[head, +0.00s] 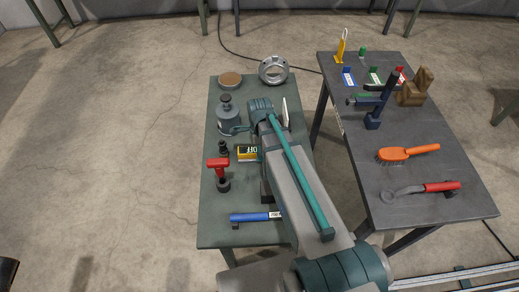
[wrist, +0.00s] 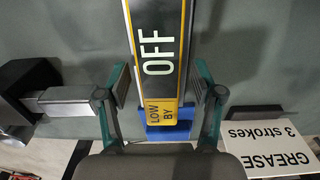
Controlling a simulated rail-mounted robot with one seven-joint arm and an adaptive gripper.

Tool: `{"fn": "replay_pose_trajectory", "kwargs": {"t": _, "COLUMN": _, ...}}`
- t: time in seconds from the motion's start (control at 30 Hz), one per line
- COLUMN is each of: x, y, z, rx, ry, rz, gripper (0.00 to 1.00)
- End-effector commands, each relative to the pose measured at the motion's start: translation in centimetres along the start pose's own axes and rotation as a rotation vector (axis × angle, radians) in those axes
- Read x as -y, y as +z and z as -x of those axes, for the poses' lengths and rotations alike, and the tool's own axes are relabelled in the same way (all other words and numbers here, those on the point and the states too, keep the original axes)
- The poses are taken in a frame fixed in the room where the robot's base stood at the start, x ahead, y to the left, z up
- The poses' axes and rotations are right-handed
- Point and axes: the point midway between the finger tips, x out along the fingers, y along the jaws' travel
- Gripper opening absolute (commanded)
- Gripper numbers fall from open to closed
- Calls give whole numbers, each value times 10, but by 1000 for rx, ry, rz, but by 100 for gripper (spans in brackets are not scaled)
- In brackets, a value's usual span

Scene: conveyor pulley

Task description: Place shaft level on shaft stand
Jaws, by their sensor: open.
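A yellow-edged black plate (wrist: 158,50) marked "OFF" and "LOW BY", which looks like the shaft level, fills the middle of the wrist view above a blue part (wrist: 168,131). In the head view the yellow plate (head: 247,153) lies on the left table beside my arm, partly covered by it. My gripper (wrist: 161,88) is open, with one finger on each side of the plate and gaps visible. My arm hides the gripper in the head view. I cannot tell which object is the shaft stand.
A "GREASE" card (wrist: 268,148) and a black-and-metal block (wrist: 65,103) flank my fingers. The right table (head: 425,160) holds tools.

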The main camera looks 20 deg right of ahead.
Motion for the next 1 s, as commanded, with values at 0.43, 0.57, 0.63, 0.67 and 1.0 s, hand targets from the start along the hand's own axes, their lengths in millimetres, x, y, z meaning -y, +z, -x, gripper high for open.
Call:
{"fn": "replay_pose_trajectory", "kwargs": {"t": 0.43, "x": 0, "y": 0, "z": 57, "rx": 1, "ry": -3, "rz": 0, "gripper": 66}}
{"fn": "replay_pose_trajectory", "kwargs": {"t": 0.57, "x": 0, "y": 0, "z": 78, "rx": 0, "ry": -2, "rz": 0, "gripper": 66}}
{"fn": "replay_pose_trajectory", "kwargs": {"t": 0.63, "x": 1, "y": 0, "z": 88, "rx": 1, "ry": -3, "rz": 0, "gripper": 66}}
{"fn": "replay_pose_trajectory", "kwargs": {"t": 0.67, "x": 0, "y": 0, "z": 92, "rx": 0, "ry": -2, "rz": 0, "gripper": 66}}
{"fn": "replay_pose_trajectory", "kwargs": {"t": 1.0, "x": 0, "y": 0, "z": 119, "rx": 0, "ry": 0, "rz": 0, "gripper": 66}}
